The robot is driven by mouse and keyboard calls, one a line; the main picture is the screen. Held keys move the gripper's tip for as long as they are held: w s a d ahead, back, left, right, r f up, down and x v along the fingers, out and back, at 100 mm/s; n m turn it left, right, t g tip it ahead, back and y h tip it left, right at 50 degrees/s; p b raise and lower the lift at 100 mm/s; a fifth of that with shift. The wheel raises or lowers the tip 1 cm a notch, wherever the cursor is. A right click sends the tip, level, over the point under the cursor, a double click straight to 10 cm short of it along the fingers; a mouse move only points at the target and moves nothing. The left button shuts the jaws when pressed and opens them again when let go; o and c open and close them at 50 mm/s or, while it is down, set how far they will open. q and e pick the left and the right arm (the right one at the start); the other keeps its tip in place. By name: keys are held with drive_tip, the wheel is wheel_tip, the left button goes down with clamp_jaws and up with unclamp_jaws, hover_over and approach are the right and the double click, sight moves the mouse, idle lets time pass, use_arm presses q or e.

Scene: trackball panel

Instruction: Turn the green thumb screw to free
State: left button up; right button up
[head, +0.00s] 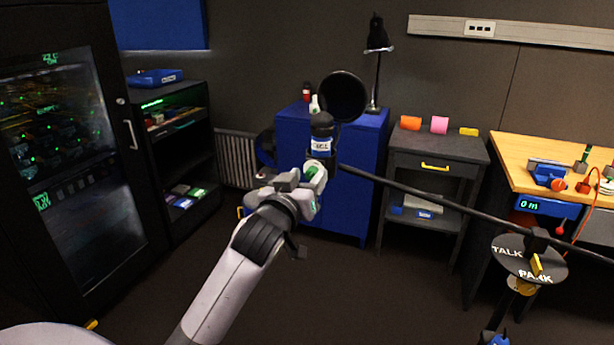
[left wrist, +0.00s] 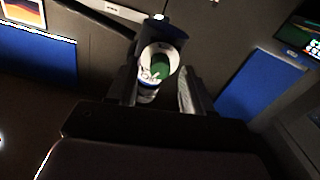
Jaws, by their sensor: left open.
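The green thumb screw (head: 313,171) shows as a small green patch at the lower end of a dark head with a blue and white label (head: 321,143), at the left end of a long black boom (head: 440,202). In the left wrist view the green part (left wrist: 160,67) sits inside a white round rim between the fingers. My left gripper (head: 303,183) is open, with one finger on each side of it; whether the fingers touch it I cannot tell. The gripper partly hides the screw in the head view. My right gripper is not in view.
A blue cabinet (head: 358,190) stands behind the gripper, with a black lamp (head: 376,60) above. A wooden bench (head: 515,165) is at right. Floor in front is clear.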

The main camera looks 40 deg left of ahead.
use_arm(q)
drive_tip(key=shift+w, duration=0.25)
clamp_jaws()
